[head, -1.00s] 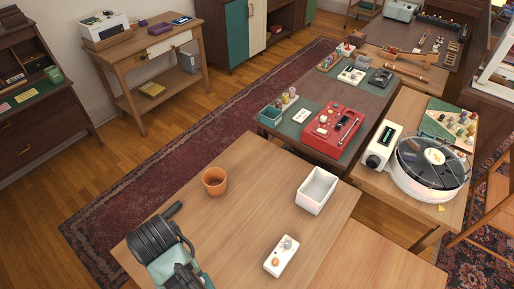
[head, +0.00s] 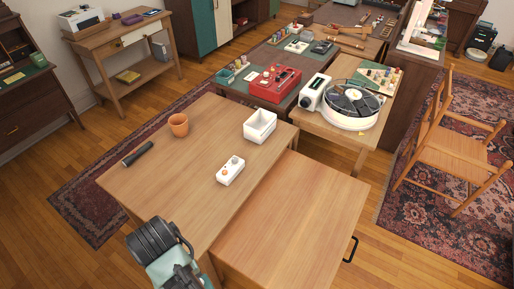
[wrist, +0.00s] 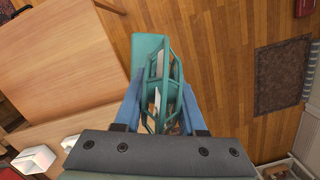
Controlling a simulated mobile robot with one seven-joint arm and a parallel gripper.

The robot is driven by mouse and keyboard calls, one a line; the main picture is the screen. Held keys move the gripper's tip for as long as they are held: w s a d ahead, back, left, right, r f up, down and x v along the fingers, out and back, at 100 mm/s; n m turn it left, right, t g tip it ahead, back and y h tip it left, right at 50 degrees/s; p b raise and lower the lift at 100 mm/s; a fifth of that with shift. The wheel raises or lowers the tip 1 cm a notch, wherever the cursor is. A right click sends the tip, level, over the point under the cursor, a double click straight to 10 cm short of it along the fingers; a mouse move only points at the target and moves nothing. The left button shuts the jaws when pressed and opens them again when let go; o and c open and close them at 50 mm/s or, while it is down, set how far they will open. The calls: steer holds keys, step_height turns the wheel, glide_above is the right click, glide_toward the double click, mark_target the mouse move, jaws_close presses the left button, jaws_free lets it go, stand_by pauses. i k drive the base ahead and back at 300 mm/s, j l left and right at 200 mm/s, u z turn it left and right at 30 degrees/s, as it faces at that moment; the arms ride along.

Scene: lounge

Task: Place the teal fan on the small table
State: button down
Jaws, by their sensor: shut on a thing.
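The teal fan (wrist: 162,85) is in my gripper (wrist: 160,112) in the wrist view, between its two blue fingers. Its teal frame and a flat teal part show, with wood floor beyond it. In the head view my arm shows at the bottom left, beside the near edge of a wooden table (head: 205,170). I cannot tell the fan apart from my arm there. A lower wooden top (head: 290,220) with a black handle stands against that table. I cannot tell which surface is the small table.
The wooden table carries a terracotta pot (head: 178,125), a black cylinder (head: 138,153), a white bin (head: 260,126) and a white control box (head: 230,171). The lower top is bare. A turntable (head: 352,105) fills much of a side table. A wooden chair (head: 455,150) stands at right.

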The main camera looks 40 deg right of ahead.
mark_target(298, 215)
steer(key=k+l+z, duration=0.1)
steer(key=l, duration=0.85)
steer(key=k+l+z, duration=0.15)
steer(key=l, duration=0.8)
steer(key=i+l, duration=0.2)
steer(key=i, duration=0.35)
steer(key=i+l+z, duration=0.1)
steer(key=i, duration=0.5)
steer(key=l, duration=0.1)
